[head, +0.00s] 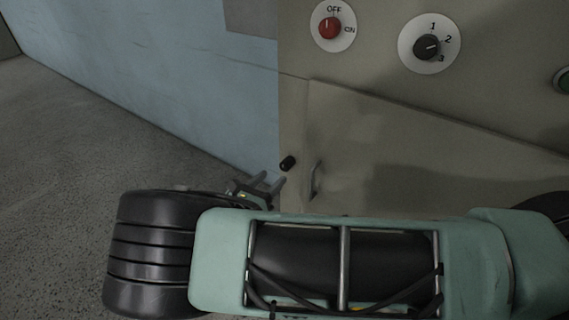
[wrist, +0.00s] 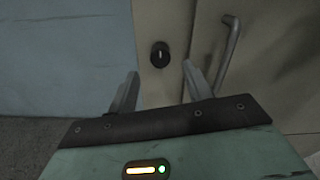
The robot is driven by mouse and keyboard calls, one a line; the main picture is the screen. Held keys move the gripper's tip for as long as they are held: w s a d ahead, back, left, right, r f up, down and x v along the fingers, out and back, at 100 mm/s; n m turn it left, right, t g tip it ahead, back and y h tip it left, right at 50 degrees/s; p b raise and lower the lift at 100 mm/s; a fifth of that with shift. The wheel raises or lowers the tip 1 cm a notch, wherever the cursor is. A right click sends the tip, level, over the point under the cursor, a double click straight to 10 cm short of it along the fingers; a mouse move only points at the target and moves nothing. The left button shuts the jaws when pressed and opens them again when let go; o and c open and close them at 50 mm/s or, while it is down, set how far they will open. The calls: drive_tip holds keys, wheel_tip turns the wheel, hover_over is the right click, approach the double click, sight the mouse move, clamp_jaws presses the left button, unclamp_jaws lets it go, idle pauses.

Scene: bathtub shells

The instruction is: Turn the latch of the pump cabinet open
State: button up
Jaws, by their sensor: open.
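The pump cabinet (head: 400,130) is a beige box with a door below its control panel. Its latch is a small black knob (head: 287,163) on the strip left of the door; in the wrist view the latch (wrist: 160,54) shows as a dark oval with an upright ridge. My gripper (head: 269,180) is just left of and below the latch in the head view. In the wrist view my gripper (wrist: 160,80) has its two fingers apart with nothing between them, and the latch appears just beyond the gap. The fingers look apart from the latch.
A metal door handle (head: 315,181) stands out right of the latch and also shows in the wrist view (wrist: 229,52), close to the right finger. A red switch (head: 330,28) and black dial (head: 427,47) sit above. A blue wall (head: 150,70) is at left, with open floor (head: 60,160).

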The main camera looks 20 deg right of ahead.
sight(283, 168)
drive_tip(key=p+x, duration=0.1)
drive_tip(key=x, duration=0.6)
drive_tip(key=shift+w+d, duration=0.1)
drive_tip(key=shift+d, duration=0.05)
drive_tip(key=c, duration=1)
